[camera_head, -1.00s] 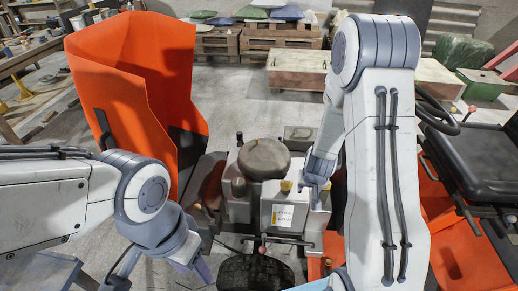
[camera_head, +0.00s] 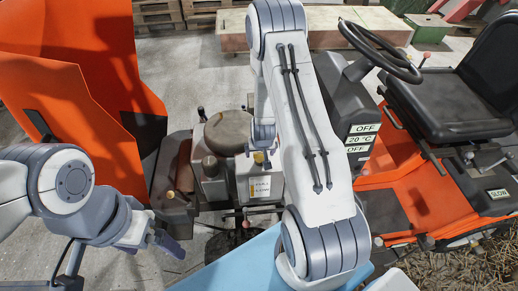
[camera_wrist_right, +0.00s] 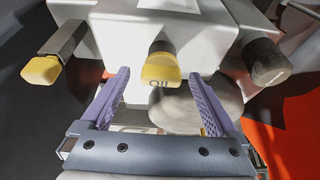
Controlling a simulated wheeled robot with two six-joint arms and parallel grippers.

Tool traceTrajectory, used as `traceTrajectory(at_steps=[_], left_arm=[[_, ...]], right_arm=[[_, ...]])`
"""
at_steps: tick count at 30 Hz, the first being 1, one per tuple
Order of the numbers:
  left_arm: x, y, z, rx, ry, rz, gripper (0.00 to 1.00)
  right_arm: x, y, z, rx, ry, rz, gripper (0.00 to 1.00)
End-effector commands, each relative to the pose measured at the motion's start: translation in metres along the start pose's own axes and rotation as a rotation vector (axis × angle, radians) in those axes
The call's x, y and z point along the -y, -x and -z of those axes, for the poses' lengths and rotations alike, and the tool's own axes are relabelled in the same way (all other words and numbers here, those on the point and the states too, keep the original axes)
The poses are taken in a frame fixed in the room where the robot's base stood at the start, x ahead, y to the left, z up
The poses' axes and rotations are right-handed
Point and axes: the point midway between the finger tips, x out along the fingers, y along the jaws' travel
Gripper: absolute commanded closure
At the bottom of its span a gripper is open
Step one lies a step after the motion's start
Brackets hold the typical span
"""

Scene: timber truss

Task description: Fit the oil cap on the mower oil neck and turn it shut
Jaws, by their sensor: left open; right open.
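A yellow cap marked OIL (camera_wrist_right: 160,70) sits at the end of a dark neck on the pale engine block (camera_wrist_right: 160,30). It also shows in the head view (camera_head: 259,158), just below my right gripper (camera_head: 262,140). In the right wrist view, my right gripper (camera_wrist_right: 159,76) is open, with its purple fingers on either side of the OIL cap and a gap to each. I cannot tell how firmly the cap sits on the neck. My left gripper (camera_head: 170,243) is open and empty at the lower left, away from the engine.
A second yellow cap (camera_wrist_right: 41,69) on a dark stem is at the left, and a dark knob (camera_wrist_right: 268,64) at the right. A round brown lid (camera_head: 228,132) tops the engine. Orange panels (camera_head: 70,85) stand left; the seat (camera_head: 445,105) and steering wheel (camera_head: 380,52) are right.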

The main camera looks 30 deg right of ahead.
Motion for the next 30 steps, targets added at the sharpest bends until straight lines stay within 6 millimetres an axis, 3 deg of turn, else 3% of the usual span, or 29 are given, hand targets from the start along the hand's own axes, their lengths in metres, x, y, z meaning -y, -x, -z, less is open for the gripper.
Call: traceTrajectory(at_steps=[12,13,18,20,21,25,30], left_arm=[[0.0000,0.0002,0.0001,0.000,0.000,0.000,0.02],[0.0000,0.0002,0.0001,0.000,0.000,0.000,0.02],[0.0000,0.0002,0.0001,0.000,0.000,0.000,0.02],[0.0000,0.0002,0.0001,0.000,0.000,0.000,0.02],[0.0000,0.0002,0.0001,0.000,0.000,0.000,0.02],[0.0000,0.0002,0.0001,0.000,0.000,0.000,0.02],[-0.0001,0.0015,0.0001,0.000,0.000,0.000,0.02]], right_arm=[[0.0029,-0.0107,-0.0001,0.000,0.004,0.002,0.05],[0.0030,-0.0107,-0.0002,0.000,0.004,0.002,0.09],[0.0034,-0.0105,-0.0001,0.000,0.005,0.002,0.74],[0.0035,-0.0105,-0.0001,0.000,0.005,0.002,0.93],[0.0035,-0.0105,0.0000,0.000,0.005,0.002,0.52],[0.0035,-0.0104,0.0000,-0.001,0.005,0.002,1.00],[0.0037,-0.0099,0.0002,0.000,-0.002,-0.001,1.00]])
